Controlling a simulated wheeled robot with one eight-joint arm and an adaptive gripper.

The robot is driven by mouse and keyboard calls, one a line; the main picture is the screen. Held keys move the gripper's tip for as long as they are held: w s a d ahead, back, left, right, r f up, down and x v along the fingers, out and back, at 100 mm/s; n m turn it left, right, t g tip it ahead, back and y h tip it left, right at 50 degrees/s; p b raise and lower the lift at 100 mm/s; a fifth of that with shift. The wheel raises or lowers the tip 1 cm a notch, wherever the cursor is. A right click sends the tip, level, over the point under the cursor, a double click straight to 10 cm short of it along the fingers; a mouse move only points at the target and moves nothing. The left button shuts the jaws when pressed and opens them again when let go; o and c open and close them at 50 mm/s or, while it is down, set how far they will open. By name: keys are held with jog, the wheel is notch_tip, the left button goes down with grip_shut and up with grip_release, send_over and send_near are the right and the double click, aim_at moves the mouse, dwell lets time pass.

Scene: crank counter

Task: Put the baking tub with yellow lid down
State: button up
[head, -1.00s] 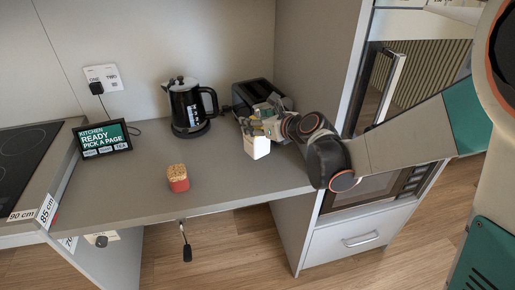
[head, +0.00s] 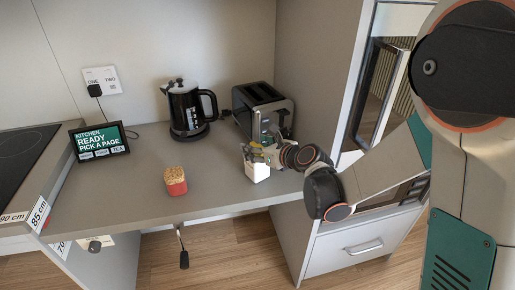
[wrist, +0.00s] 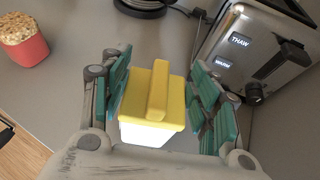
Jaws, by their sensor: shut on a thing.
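The baking tub with yellow lid (wrist: 152,97) is between the two fingers of my gripper (wrist: 160,100) in the wrist view, its lid facing the camera. In the head view its white body (head: 258,171) hangs below my gripper (head: 257,152), over the right part of the grey counter (head: 215,185). My gripper is shut on the tub. The gripper covers most of the lid in the head view. I cannot tell whether the tub's base touches the counter.
A toaster (head: 262,106) stands close behind my gripper, also near at right in the wrist view (wrist: 262,50). A black kettle (head: 188,109) stands left of it. A red cup of crumbly food (head: 175,181) stands left of the tub. Counter between is clear.

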jog(key=shift+f, duration=0.15)
jog(key=o, duration=1.7)
jog(key=shift+s+d+r, duration=0.1)
jog(key=shift+r, duration=0.2)
jog(key=s+d+r+n+g+h+p, duration=0.1)
jog(key=s+d+r+n+h, duration=0.1)
jog(key=s+d+n, duration=0.5)
jog(key=s+d+r+n+g+h+p, duration=0.1)
jog(key=s+d+r+n+h, duration=0.2)
jog(key=s+d+r+n, duration=0.2)
jog(key=s+d+r+n+g+h+p, duration=0.1)
jog(key=s+d+r+n+h, duration=0.2)
jog(key=s+d+n, duration=0.7)
jog(key=shift+s+d+r+n+p, duration=0.1)
jog(key=shift+s+n+p, duration=0.05)
jog(key=shift+s+n, duration=1.75)
jog(key=shift+s+d+r+n+p, duration=0.15)
jog(key=shift+s+n, duration=1.05)
jog(key=shift+s, duration=1.25)
